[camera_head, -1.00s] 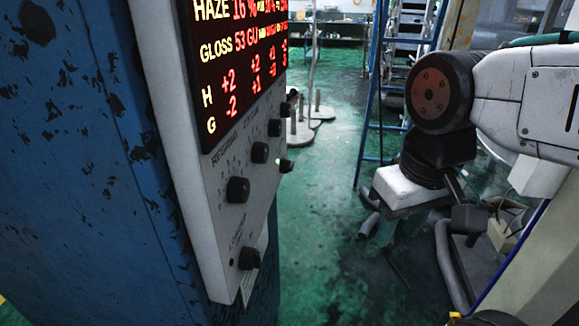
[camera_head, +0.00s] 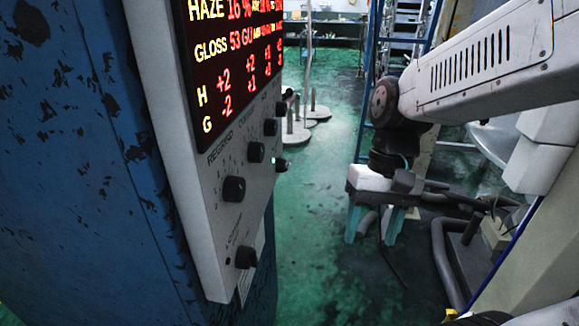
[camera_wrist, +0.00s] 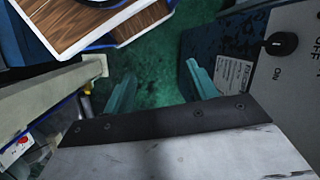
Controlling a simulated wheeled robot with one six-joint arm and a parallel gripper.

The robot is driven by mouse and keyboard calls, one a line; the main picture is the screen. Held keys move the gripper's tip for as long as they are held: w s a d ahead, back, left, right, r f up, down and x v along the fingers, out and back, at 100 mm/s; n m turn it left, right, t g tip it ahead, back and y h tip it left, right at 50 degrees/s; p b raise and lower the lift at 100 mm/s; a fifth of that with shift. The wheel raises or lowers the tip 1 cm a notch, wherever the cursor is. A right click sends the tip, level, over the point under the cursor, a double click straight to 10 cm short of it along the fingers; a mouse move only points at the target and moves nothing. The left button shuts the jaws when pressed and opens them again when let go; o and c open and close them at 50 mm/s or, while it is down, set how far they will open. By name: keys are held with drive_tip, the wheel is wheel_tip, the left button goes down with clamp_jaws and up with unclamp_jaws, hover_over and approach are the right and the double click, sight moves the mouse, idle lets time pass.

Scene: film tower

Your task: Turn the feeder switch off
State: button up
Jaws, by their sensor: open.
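A black knob (camera_head: 246,257) sits alone at the bottom of the grey control panel (camera_head: 215,262) in the head view. It also shows at the upper right of the wrist view (camera_wrist: 281,43), with ON and OFF lettering beside it. I take it as the feeder switch, but its name is too small to read. Which mark it points to is unclear. My gripper (camera_head: 375,222) is open and empty, with teal fingers pointing down, right of the panel and apart from it. In the wrist view my gripper (camera_wrist: 163,88) has its fingers spread left of the knob.
Several other black knobs (camera_head: 234,189) and a red-lit display (camera_head: 238,65) are on the panel above. The panel is on a chipped blue column (camera_head: 80,170). Green floor (camera_head: 320,230) lies open between panel and gripper. A blue ladder (camera_head: 372,60) stands behind.

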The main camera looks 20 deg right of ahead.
drive_tip(key=w+a+f+m+y, duration=0.2)
drive_tip(key=w+f+m+y, duration=0.35)
drive_tip(key=w, duration=0.25)
drive_tip(key=m+t+y, duration=0.8)
drive_tip(key=m+t, duration=0.3)
drive_tip(key=m, duration=0.2)
approach(283, 165)
drive_tip(key=w+f, duration=0.1)
drive_tip(key=w, duration=0.1)
drive_tip(key=x, duration=0.7)
drive_tip(key=shift+a, duration=0.3)
drive_tip(key=shift+n, duration=0.25)
drive_tip(key=c, duration=1)
